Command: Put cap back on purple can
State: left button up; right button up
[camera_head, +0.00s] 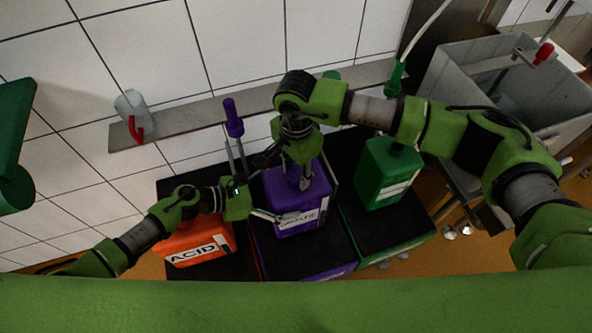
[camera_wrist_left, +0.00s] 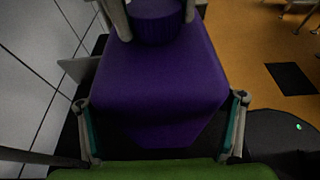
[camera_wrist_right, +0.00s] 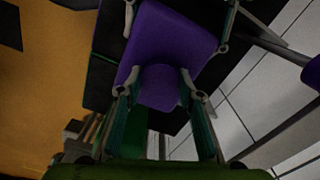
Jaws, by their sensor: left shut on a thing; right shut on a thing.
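The purple can (camera_head: 312,203) with a white label stands between the orange and green cans. My left gripper (camera_wrist_left: 162,100) is shut on the can's body from the left side, one finger along each side. The purple cap (camera_wrist_right: 160,84) is between the fingers of my right gripper (camera_wrist_right: 161,90), which is shut on it from above. The cap also shows at the top of the left wrist view (camera_wrist_left: 156,22), over the can's top. I cannot tell whether the cap is seated or just above the opening. In the head view my right gripper largely hides it.
An orange can (camera_head: 205,242) labelled ACID stands left. A green can (camera_head: 384,178) stands right. A purple-topped lance (camera_head: 233,118) stands upright behind. A wall ledge (camera_head: 190,121) runs behind the cans. A grey tub (camera_head: 462,62) is at back right.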

jog(key=m, duration=0.6)
jog(key=shift+a, duration=0.1)
jog(key=m, duration=0.6)
jog(key=shift+s, duration=0.1)
jog(key=m, duration=1.1)
jog(key=o, duration=1.3)
